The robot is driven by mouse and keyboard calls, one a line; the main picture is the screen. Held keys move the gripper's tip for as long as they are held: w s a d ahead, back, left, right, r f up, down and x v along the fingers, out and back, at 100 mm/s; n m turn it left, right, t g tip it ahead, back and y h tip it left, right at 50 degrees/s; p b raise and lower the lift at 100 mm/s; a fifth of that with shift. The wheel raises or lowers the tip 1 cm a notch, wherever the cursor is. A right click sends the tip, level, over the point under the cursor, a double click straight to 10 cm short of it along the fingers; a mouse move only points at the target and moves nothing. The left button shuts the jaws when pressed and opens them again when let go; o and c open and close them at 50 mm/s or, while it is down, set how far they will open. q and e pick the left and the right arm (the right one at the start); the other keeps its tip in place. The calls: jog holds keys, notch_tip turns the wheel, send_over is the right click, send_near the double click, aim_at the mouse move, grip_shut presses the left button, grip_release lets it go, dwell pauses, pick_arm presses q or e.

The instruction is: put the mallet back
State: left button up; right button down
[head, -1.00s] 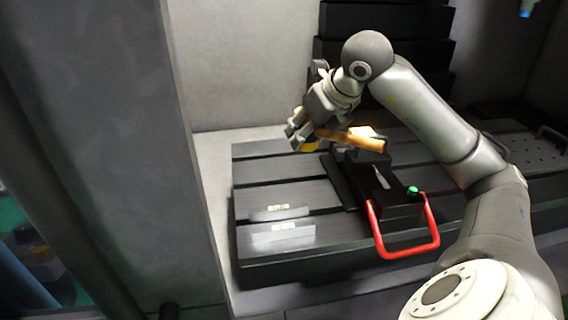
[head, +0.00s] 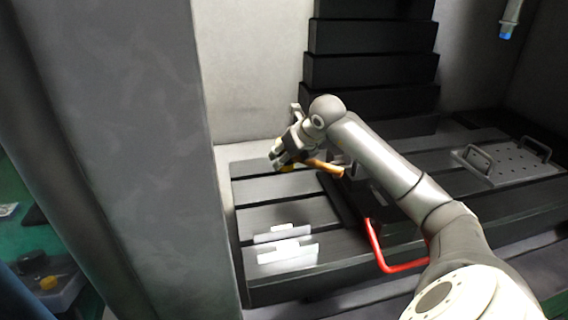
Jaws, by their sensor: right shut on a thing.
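My right gripper (head: 282,157) hangs over the far left part of the slotted black table. It is shut on the mallet, whose orange-brown wooden handle (head: 326,167) points right, towards the vise. A bit of yellow, probably the mallet's head (head: 287,168), shows at the fingers; the rest of it is hidden by the gripper. The mallet appears to be held above the table, but its exact height is hard to tell. My left gripper is not in view.
A dark vise with a red handle (head: 379,248) sits on the slotted table (head: 262,190), partly behind my right arm. Pale metal blocks (head: 288,254) lie at the front left. A perforated plate (head: 510,166) with handles lies right. A grey wall (head: 120,160) stands left; a bin (head: 50,290) is beyond.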

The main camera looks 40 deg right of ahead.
aim_at(284, 179)
jog(key=shift+d+x, duration=0.15)
jog(key=shift+x, duration=0.55)
jog(key=shift+d+x, duration=0.2)
jog(key=shift+x, duration=0.5)
notch_tip(284, 179, down, 2)
jog(key=shift+f+p, duration=0.2)
jog(key=shift+p, duration=0.5)
jog(key=shift+f, duration=0.35)
jog(key=shift+f, duration=0.2)
jog(key=c, duration=0.8)
grip_release()
jog(key=shift+s, duration=0.1)
